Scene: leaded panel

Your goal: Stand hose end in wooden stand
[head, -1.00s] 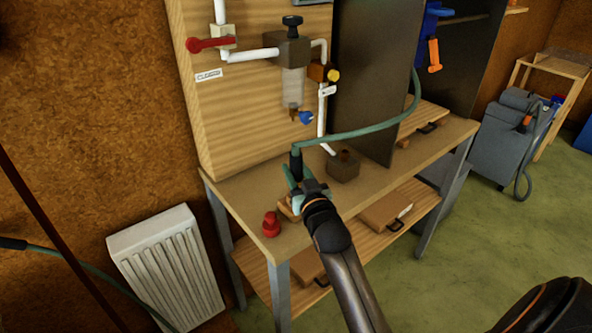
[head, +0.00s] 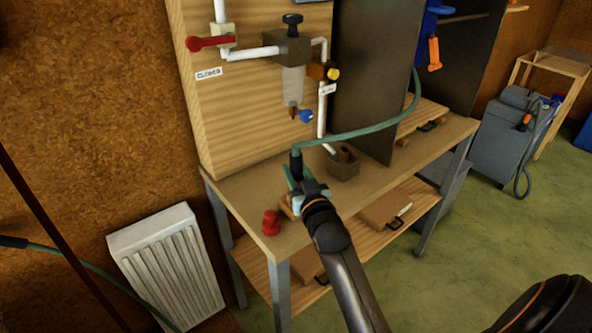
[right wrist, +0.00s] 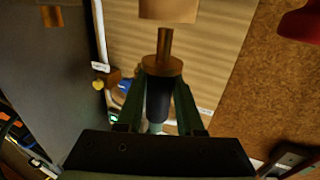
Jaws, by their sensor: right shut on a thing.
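My right gripper (head: 297,180) is shut on the black hose end (head: 296,162), above the front left of the bench. The green hose (head: 350,136) runs from its top to the right. In the right wrist view the black hose end (right wrist: 158,98) sits between the fingers, with a brass collar and narrow brass tip (right wrist: 165,45). In the head view the wooden stand (head: 286,208) is mostly hidden by my gripper. My left gripper is not in view.
A red object (head: 271,223) stands close left of the wooden stand. A dark block (head: 343,166) sits to the right on the bench (head: 240,190). Pipes and a clear filter bowl (head: 293,85) hang on the back panel. A white radiator (head: 165,265) is at left.

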